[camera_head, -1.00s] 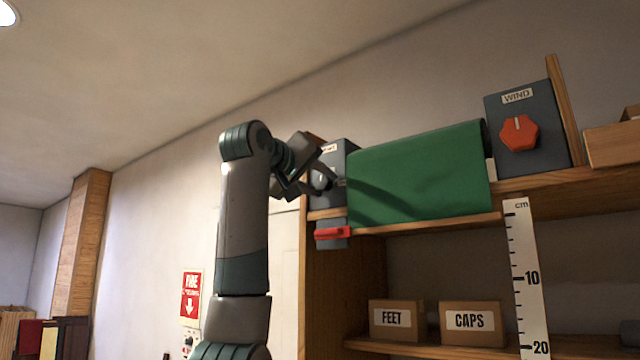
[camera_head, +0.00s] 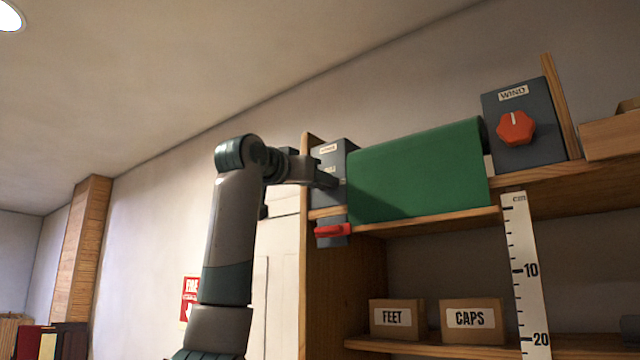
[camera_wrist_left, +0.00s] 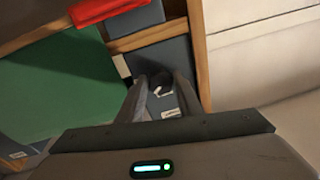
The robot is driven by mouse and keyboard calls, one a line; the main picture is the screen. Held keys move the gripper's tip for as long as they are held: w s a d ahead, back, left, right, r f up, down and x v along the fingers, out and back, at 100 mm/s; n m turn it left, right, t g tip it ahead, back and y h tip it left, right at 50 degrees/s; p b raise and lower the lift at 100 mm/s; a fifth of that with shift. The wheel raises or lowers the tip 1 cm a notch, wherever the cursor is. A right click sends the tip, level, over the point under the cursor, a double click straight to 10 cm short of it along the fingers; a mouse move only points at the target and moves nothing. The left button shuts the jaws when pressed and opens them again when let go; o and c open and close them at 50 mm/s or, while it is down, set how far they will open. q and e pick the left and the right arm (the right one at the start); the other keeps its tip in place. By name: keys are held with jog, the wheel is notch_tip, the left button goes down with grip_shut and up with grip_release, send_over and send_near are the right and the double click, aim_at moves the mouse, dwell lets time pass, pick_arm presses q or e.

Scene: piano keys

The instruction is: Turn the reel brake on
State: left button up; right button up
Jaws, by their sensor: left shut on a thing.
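The grey brake box (camera_head: 343,156) stands at the left end of the upper shelf, with small pale labels on its face. In the left wrist view a small dark knob (camera_wrist_left: 160,80) with a white mark sits on the box's face, between my fingers. My left gripper (camera_head: 328,180) reaches the box from the left. It also shows in the left wrist view (camera_wrist_left: 162,86), shut on the dark knob. In the head view the gripper hides the knob. The knob's exact setting is hard to read. My right gripper is not in view.
A green sheet (camera_head: 420,175) covers the reel right of the box. A red lever (camera_head: 332,231) sits just below on a grey block. A grey WIND box with an orange knob (camera_head: 515,128) stands at right. FEET (camera_head: 396,319) and CAPS (camera_head: 471,321) boxes are below.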

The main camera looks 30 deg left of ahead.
pick_arm(q)
jog(key=shift+a+m+h+p, duration=0.1)
jog(key=shift+m+h+p, duration=0.35)
jog(key=shift+m, duration=1.7)
jog(key=shift+a+m+h+p, duration=0.1)
jog(key=shift+m+h+p, duration=0.35)
jog(key=shift+m, duration=1.7)
jog(key=o, duration=1)
jog(key=shift+o, duration=0.2)
